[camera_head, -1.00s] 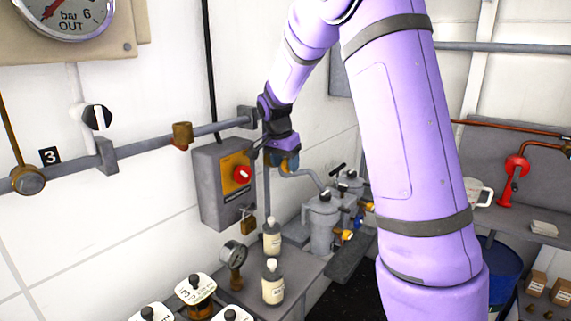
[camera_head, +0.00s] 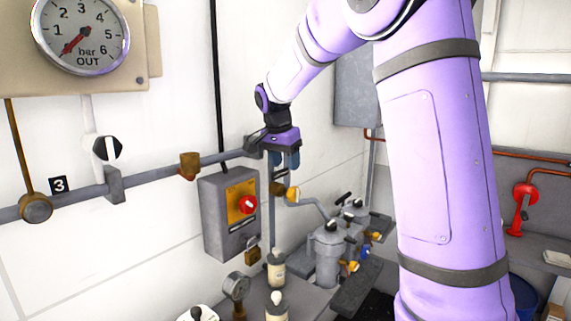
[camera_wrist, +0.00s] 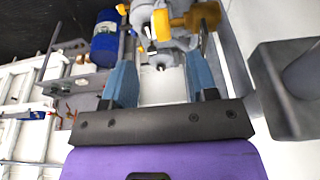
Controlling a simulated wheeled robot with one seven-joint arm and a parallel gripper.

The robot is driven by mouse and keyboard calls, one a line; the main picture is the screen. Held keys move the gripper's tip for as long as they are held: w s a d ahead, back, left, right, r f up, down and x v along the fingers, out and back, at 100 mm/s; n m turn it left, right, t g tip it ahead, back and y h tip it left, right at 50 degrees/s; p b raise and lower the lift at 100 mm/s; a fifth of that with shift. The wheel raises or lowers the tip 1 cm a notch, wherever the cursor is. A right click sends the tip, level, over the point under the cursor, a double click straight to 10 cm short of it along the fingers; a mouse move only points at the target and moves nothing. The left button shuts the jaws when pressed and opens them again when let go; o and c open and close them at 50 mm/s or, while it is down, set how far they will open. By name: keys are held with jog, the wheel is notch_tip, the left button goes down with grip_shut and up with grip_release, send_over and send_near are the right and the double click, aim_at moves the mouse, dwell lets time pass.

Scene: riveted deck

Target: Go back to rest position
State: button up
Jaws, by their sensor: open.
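My gripper (camera_head: 285,158) points downward at the end of the purple arm, in front of the white wall and to the right of the grey switch box (camera_head: 229,215). In the wrist view its two blue fingers (camera_wrist: 163,80) are apart, with nothing held between them. Beyond the fingertips in that view are a yellow-orange fitting (camera_wrist: 190,18) and grey canister parts. Whether a fingertip touches the fitting cannot be told.
A horizontal grey pipe (camera_head: 140,178) runs along the wall by my gripper. Grey canisters (camera_head: 328,250) with valves stand below it. Bottles (camera_head: 277,268) and a small gauge (camera_head: 237,290) stand on the bench. A red valve (camera_head: 524,200) is at the right.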

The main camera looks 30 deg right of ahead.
dwell(0.3)
jog(key=s+a+r+n+t+y, duration=0.1)
jog(key=s+a+r+n, duration=0.2)
jog(key=s, duration=0.6)
jog(key=s+a+r+n+t+y, duration=0.1)
jog(key=s+a+r+n, duration=0.2)
jog(key=s, duration=0.6)
jog(key=s+a+f+n+t, duration=0.1)
jog(key=s+a+f+n, duration=0.1)
jog(key=s+n, duration=0.2)
jog(key=s+a+f+n+t, duration=0.1)
jog(key=s+a+f+n, duration=0.2)
jog(key=s, duration=0.8)
jog(key=shift+a+n+y, duration=0.15)
jog(key=shift+n+y, duration=0.25)
jog(key=shift+n, duration=0.1)
